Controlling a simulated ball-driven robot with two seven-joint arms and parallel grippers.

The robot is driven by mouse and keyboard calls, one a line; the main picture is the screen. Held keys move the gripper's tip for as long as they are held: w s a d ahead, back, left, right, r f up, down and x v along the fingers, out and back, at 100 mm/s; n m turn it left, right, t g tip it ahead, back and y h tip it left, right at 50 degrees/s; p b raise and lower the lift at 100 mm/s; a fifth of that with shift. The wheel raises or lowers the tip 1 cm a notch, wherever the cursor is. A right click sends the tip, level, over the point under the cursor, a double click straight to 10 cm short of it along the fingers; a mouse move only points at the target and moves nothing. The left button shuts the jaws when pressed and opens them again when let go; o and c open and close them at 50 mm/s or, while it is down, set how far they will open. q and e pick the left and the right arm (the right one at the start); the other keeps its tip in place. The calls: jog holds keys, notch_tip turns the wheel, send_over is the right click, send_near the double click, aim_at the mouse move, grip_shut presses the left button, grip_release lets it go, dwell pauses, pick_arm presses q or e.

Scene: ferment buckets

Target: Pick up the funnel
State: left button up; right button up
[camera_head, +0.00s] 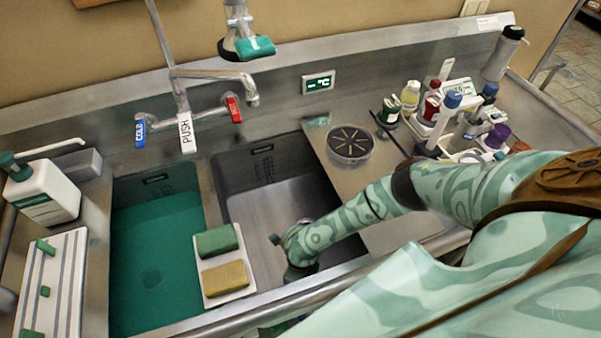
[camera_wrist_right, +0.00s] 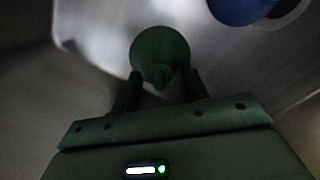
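A dark green round, cone-like piece, which looks like the funnel (camera_wrist_right: 158,48), shows in the right wrist view against the grey metal of the sink. A small stub at its near side lies between my fingertips. My right gripper (camera_wrist_right: 161,80) is open, with one finger on each side of the stub and gaps that look clear. The wrist view is dark, so contact is hard to judge. My left gripper is not in view.
A blue round object (camera_wrist_right: 240,8) is at the wrist view's top right. The left basin (camera_head: 150,250) holds green liquid. A tray with two sponges (camera_head: 222,240) bridges the divider. A drain-like disc (camera_head: 349,144) and several bottles (camera_head: 432,105) stand right of the basin.

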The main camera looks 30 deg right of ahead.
jog(key=c, duration=0.7)
jog(key=shift+s, duration=0.1)
